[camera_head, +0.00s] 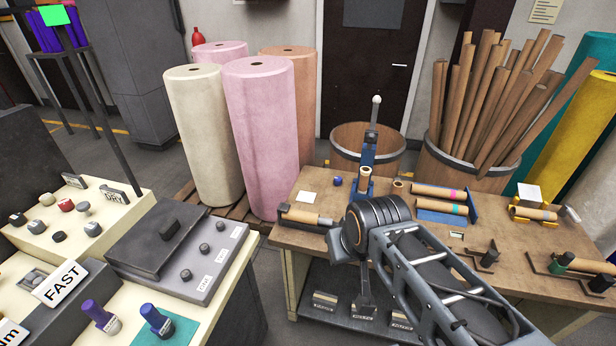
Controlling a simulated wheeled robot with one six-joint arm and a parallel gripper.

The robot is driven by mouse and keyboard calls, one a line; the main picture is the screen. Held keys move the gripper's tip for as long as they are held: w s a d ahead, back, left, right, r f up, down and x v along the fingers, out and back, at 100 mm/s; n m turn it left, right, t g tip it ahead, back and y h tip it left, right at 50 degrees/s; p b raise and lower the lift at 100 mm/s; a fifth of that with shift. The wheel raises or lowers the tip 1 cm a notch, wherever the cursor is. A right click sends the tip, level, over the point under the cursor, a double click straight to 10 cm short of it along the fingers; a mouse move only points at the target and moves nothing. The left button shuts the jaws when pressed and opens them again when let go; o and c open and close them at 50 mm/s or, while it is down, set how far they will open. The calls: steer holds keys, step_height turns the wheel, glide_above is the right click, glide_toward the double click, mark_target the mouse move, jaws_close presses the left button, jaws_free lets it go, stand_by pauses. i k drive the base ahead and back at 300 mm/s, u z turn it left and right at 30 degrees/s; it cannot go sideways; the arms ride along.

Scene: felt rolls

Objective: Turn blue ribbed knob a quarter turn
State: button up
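A blue knob (153,319) with a pale label on its lower side stands on a teal square at the front left. Its ribs are too small to make out. My arm reaches in from the lower right and ends in a large dark joint over the bench's front edge. A narrow grey part (364,296) below that joint may be my gripper. Its fingers cannot be made out. It is well to the right of the blue knob.
A purple knob (98,314) stands left of the blue one. A "FAST" sign (62,284) and a dark box with small knobs (182,246) are close behind. Cardboard tubes (440,192) and a blue upright lever (369,150) occupy the workbench (325,183).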

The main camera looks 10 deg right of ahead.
mark_target(338, 180)
steer(key=z, duration=0.05)
steer(key=i, duration=0.85)
steer(key=z, duration=0.55)
